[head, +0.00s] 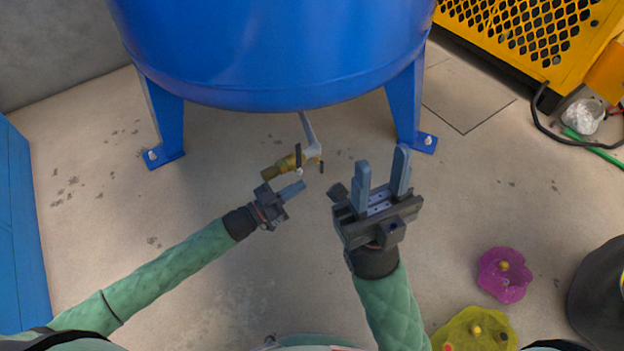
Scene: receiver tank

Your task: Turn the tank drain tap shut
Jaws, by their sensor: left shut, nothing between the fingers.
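The blue tank (275,50) stands on blue legs at the top of the head view. A grey pipe (308,130) comes down from under it to the brass drain tap (286,165). A small dark bar, perhaps the tap's handle (298,155), stands across the brass body; I cannot tell how far it is turned. My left gripper (298,188) is shut and empty just below the tap in the picture. I cannot tell whether it touches the tap. My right gripper (382,165) is open and empty, right of the tap, its fingers pointing up the picture.
Tank legs (404,108) flank the tap. A yellow mesh-sided machine (530,35) stands at upper right, with a black cable and green hose nearby. Purple (503,275) and yellow-green (465,333) items and a dark bin (597,300) are at lower right. The floor around the tap is clear.

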